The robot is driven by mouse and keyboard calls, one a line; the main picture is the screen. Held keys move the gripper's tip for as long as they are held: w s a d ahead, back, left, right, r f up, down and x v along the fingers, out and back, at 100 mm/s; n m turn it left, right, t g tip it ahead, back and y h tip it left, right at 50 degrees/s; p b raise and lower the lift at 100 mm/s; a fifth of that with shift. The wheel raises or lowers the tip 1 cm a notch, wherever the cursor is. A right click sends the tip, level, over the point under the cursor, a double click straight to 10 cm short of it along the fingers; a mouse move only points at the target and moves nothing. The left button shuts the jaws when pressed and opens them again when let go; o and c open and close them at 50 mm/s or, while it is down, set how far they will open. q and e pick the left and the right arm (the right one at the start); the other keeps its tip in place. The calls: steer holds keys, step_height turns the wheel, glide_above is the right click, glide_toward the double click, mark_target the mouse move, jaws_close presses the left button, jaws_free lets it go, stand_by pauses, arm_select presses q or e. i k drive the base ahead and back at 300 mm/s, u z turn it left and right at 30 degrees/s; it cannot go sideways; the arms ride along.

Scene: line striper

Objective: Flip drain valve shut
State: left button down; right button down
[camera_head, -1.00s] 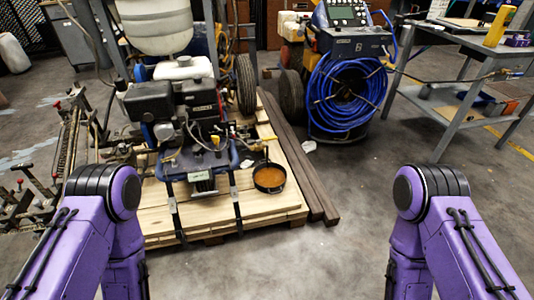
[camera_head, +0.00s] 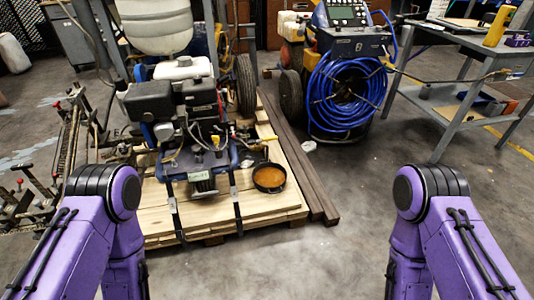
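The line striper (camera_head: 180,105), with a black engine and white tanks, stands strapped on a wooden pallet (camera_head: 165,220). A small yellow part (camera_head: 215,140) shows on the front of the machine; I cannot tell whether it is the drain valve or how it is set. A black round pan (camera_head: 269,177) with orange-brown liquid sits on the pallet, right of the machine's front. My purple arms show at the lower left and lower right, in front of the pallet. Both grippers are outside the picture.
A blue hose reel machine (camera_head: 345,85) stands behind on the right. A grey metal table (camera_head: 455,45) is at the far right. Dark beams (camera_head: 298,160) lie along the pallet's right side. Metal frame equipment (camera_head: 60,160) stands at left. The floor (camera_head: 350,215) in front right is clear.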

mark_target(265, 139)
steer(key=u, duration=0.2)
steer(key=i, duration=0.65)
steer(key=z, duration=2.05)
steer(key=i, duration=1.1)
steer(key=u, duration=2.6)
